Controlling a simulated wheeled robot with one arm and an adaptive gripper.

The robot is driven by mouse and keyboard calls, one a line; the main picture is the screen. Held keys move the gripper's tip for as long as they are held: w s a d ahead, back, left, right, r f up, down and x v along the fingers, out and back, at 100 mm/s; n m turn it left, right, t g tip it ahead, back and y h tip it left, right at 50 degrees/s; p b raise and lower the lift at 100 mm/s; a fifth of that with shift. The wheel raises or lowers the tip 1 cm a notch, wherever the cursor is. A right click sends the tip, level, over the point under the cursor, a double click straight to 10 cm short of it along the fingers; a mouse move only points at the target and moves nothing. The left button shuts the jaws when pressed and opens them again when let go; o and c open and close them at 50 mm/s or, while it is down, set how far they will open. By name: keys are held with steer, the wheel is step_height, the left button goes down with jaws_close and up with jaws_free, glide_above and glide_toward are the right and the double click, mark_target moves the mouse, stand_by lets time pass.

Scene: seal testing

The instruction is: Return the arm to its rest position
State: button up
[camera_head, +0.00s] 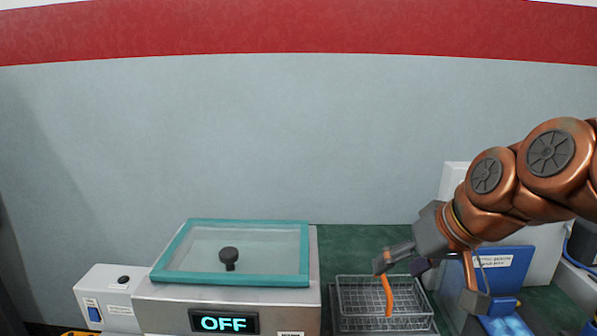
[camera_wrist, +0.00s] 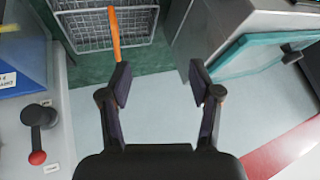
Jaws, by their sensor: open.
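My arm, with copper-coloured joints, reaches in from the right in the head view. My gripper (camera_head: 402,264) is over the back part of a wire basket (camera_head: 419,307), its fingers apart. In the wrist view my gripper (camera_wrist: 160,84) is open, with only the floor-like grey surface and green bench between its fingertips. An orange strip (camera_head: 387,294) stands or leans in the basket, its upper end close to one finger. The strip also shows in the wrist view (camera_wrist: 114,36), beside the left finger and outside the gap. I cannot tell whether they touch.
Left of the basket stands a metal machine with a teal-framed clear lid (camera_head: 240,250) and a display (camera_head: 224,322) reading OFF. A blue-panelled device (camera_head: 508,266) stands right of the basket. A red-knobbed lever (camera_wrist: 38,135) shows in the wrist view. The space above the machine is clear.

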steer(key=s+d+f+m+g+h+p, duration=0.1)
steer(key=s+f+g+h+p, duration=0.1)
steer(key=s+p, duration=0.4)
steer(key=s+f+g+h+p, duration=0.2)
steer(key=s+g+p, duration=0.3)
steer(key=s, duration=1.1)
steer(key=shift+s+d+f+m+p, duration=0.3)
steer(key=shift+d+f+m+p, duration=0.1)
steer(key=shift+f+p, duration=0.45)
steer(key=shift+c, duration=0.3)
